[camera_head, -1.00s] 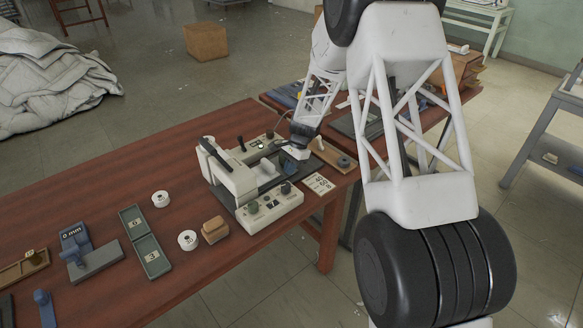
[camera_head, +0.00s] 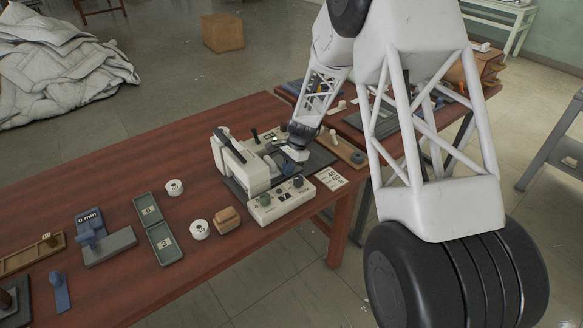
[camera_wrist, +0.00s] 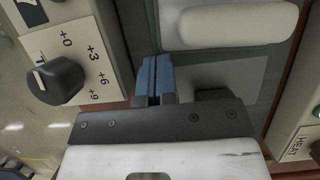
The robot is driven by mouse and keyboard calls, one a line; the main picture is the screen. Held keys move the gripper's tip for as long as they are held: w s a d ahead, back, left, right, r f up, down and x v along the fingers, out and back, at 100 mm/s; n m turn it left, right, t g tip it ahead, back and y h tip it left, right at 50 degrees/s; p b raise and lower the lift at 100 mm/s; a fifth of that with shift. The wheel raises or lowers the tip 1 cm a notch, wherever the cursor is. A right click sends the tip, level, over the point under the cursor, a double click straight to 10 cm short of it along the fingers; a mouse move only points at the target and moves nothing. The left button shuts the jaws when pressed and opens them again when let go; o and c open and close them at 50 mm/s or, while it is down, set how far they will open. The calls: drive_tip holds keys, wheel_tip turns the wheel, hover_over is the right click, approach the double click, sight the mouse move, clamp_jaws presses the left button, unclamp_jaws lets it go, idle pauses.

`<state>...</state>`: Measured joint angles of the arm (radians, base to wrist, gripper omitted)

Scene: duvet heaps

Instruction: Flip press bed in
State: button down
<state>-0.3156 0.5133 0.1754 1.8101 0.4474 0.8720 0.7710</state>
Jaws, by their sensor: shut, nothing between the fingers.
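The press (camera_head: 265,200) is a cream machine on the red-brown table, with a dark lever, a front panel of knobs and a grey bay in its middle. My gripper (camera_head: 285,160) reaches down into the bay from the back right. In the wrist view its blue fingers (camera_wrist: 155,72) are together and hold nothing. A pale rounded padded part (camera_wrist: 228,24), which may be the bed, lies just beyond the fingertips to the right. I cannot tell whether they touch it. A knob panel (camera_wrist: 72,60) is at the left. The arm partly hides the back of the press.
Left of the press are a wooden block (camera_head: 227,219), white rolls (camera_head: 199,230), an open green case (camera_head: 163,243) and a blue-grey fixture (camera_head: 108,246). A label card (camera_head: 331,178) and a wooden strip (camera_head: 342,147) lie close on the right. The front-left tabletop is partly clear.

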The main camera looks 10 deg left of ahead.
sight(295, 171)
drive_tip(key=shift+d+f, duration=0.1)
drive_tip(key=shift+w+d, duration=0.6)
drive_tip(key=shift+w, duration=0.05)
drive_tip(key=shift+w+d, duration=0.85)
drive_tip(key=shift+w, duration=0.05)
drive_tip(key=v, duration=1)
drive_tip(key=shift+s+a, duration=0.15)
drive_tip(key=w+d+r, duration=0.3)
drive_tip(key=w+r, duration=0.1)
drive_tip(key=w, duration=0.4)
drive_tip(key=shift+w, duration=0.3)
